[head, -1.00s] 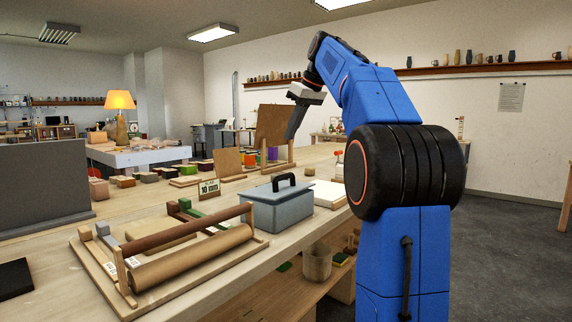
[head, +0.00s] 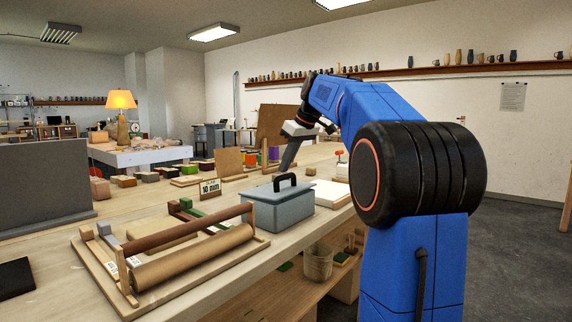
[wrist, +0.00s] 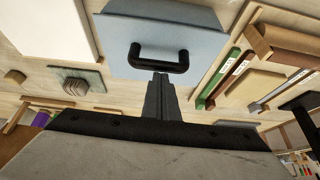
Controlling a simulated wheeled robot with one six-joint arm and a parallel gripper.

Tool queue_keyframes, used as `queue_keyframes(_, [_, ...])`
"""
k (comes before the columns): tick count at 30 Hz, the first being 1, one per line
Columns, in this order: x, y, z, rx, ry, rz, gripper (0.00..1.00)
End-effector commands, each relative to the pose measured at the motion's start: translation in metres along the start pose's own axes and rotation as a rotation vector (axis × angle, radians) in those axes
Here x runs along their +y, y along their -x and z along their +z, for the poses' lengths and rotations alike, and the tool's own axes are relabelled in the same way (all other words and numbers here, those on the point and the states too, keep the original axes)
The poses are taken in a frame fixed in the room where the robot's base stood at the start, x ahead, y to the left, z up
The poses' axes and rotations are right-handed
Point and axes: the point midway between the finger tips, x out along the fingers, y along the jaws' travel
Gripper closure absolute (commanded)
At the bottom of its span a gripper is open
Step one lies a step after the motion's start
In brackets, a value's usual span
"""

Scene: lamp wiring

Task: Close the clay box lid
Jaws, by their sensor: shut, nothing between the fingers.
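The clay box (head: 282,212) is a grey-blue bin on the workbench with a lid (head: 262,192) lying across its top. A black arched handle (head: 285,182) stands on the lid. The lid looks about level; I cannot tell whether it is fully seated. In the wrist view the lid (wrist: 205,32) and handle (wrist: 158,58) fill the upper middle. My gripper (head: 284,169) is shut and empty, pointing down at the handle; in the wrist view its fingertips (wrist: 160,77) appear right by the handle bar. I cannot tell whether they touch it.
A wooden rack with rolling pins (head: 190,256) lies left of the box. A white slab (head: 331,193) lies to its right. A "10 mm" card (head: 210,188) and wooden boards (head: 230,162) stand behind. The bench's front edge runs close to the box.

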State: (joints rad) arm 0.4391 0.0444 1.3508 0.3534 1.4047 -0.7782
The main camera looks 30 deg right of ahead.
Motion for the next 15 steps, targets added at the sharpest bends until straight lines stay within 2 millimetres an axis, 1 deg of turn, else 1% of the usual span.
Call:
queue_keyframes(8, [0.0,-0.001,0.002,0.0,0.0,0.0,1.0])
queue_keyframes(12, [0.0,-0.006,0.014,-0.001,-0.001,-0.001,1.0])
queue_keyframes(15, [0.0,-0.009,0.019,0.0,0.0,-0.001,1.0])
